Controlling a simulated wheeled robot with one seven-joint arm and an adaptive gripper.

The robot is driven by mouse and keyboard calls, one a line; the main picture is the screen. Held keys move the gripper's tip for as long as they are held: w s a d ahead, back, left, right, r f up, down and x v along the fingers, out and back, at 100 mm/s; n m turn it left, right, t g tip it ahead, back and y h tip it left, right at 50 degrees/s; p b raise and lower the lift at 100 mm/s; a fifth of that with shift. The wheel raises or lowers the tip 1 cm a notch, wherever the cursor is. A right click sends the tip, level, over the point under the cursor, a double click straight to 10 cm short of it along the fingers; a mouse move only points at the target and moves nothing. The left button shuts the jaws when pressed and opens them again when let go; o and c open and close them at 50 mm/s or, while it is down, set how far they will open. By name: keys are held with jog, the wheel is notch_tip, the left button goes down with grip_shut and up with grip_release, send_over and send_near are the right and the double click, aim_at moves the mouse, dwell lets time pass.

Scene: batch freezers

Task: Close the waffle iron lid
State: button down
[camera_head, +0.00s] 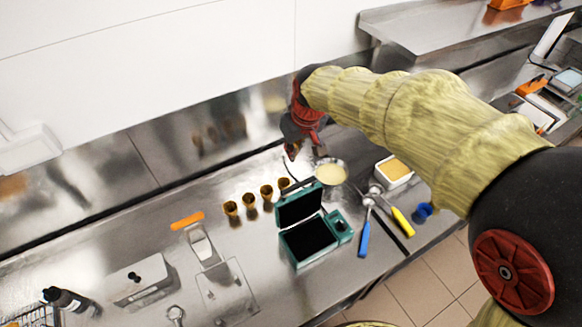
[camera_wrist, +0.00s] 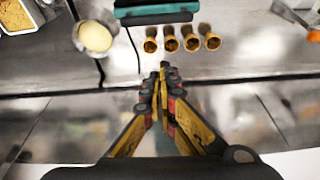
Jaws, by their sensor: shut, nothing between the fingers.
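The waffle iron (camera_head: 318,258) is a teal box with black plates on the steel counter. Its lid (camera_head: 299,206) stands raised at the back edge, so the iron is open. In the wrist view only a teal strip of the iron (camera_wrist: 156,14) shows at the top edge; the rest is out of frame. My gripper (camera_head: 291,151) is behind the iron, toward the wall, apart from the lid. In the wrist view my gripper (camera_wrist: 163,72) has its fingertips together with nothing between them.
Several brown cones (camera_head: 249,201) stand behind and left of the iron. A bowl of batter (camera_head: 331,173) and a white tub (camera_head: 394,172) are at its right, with blue-handled (camera_head: 363,238) and yellow-handled (camera_head: 403,222) scoops. The back wall (camera_head: 205,145) is close behind my gripper.

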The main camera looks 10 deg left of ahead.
notch_tip(320, 180, down, 9)
jog(key=p, duration=0.1)
jog(key=shift+s+d+p, duration=0.2)
jog(key=shift+s+p, duration=0.05)
jog(key=shift+p, duration=0.15)
dwell(0.3)
jog(key=shift+s, duration=0.1)
jog(key=shift+d+f+b, duration=0.1)
jog(key=shift+f+b, duration=0.05)
jog(key=shift+b, duration=0.35)
